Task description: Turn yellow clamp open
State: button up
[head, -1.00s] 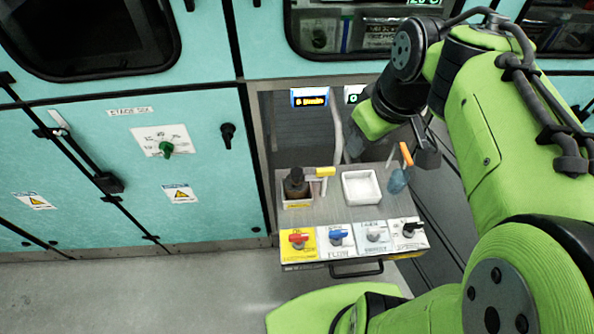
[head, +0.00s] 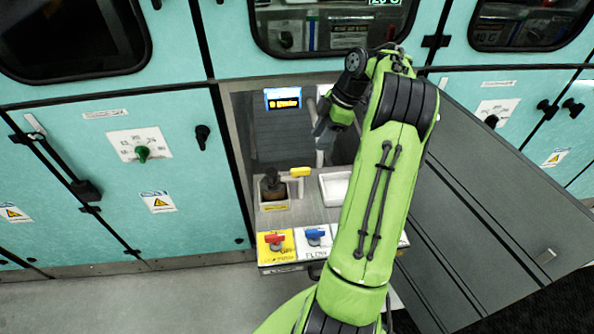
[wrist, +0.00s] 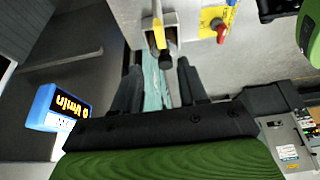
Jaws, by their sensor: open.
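The yellow clamp (head: 300,171) is a small bar beside the dark bottle (head: 272,185) on the drawer, at the upper end of the bottle's holder. In the wrist view a narrow yellow piece (wrist: 158,24), apparently the clamp seen nearly end-on, lies beyond my fingertips. My gripper (wrist: 159,66) is open, with its two dark fingers apart on either side of a pale, clear tube (wrist: 152,85). Nothing is visibly gripped. In the head view the hand is above and behind the clamp, and its fingertips are hard to make out.
A red valve (head: 275,239) on a yellow plate and a blue valve (head: 314,235) sit at the drawer's front. A white tray (head: 333,188) is right of the clamp, partly behind my arm. A blue flow display (head: 283,98) stands close behind. Dark panels lie to the right.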

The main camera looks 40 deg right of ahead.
aim_at(301, 169)
jog(key=b+x, duration=0.4)
jog(key=x, duration=0.9)
jog(key=shift+r+b, duration=0.1)
jog(key=shift+b, duration=0.3)
grip_shut()
